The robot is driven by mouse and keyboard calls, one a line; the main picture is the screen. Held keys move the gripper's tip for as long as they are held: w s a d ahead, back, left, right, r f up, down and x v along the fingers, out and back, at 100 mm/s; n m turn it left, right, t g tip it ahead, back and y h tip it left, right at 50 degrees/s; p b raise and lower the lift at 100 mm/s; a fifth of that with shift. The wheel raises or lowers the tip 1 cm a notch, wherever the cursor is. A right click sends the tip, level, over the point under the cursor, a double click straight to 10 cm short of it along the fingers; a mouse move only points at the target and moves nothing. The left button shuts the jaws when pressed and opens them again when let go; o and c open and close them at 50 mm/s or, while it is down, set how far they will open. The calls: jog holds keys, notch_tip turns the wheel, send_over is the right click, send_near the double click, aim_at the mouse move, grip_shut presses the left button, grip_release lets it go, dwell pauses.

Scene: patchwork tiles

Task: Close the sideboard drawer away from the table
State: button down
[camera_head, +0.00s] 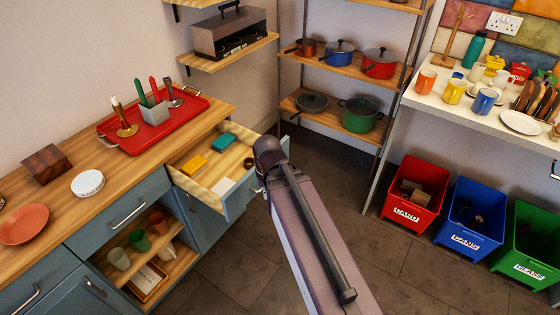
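The sideboard (205,122) is blue with a wooden top and runs along the left wall. Its drawer at the far end (236,201) is pulled well out. Inside the drawer lie a yellow block (195,166), a teal block (223,142), a white item (223,186) and a small dark round item (248,163). My arm reaches up from the bottom middle, and its far joint is in front of the drawer's right front corner. My gripper is not visible; the arm may hide it. I cannot tell whether anything touches the drawer front.
Another drawer (118,212) nearer on the sideboard is shut. Below it an open compartment holds cups. A red tray (122,146) stands on top. A pot shelf (340,72) stands behind. Red (411,215), blue (464,238) and green (525,268) bins stand right. Floor between is clear.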

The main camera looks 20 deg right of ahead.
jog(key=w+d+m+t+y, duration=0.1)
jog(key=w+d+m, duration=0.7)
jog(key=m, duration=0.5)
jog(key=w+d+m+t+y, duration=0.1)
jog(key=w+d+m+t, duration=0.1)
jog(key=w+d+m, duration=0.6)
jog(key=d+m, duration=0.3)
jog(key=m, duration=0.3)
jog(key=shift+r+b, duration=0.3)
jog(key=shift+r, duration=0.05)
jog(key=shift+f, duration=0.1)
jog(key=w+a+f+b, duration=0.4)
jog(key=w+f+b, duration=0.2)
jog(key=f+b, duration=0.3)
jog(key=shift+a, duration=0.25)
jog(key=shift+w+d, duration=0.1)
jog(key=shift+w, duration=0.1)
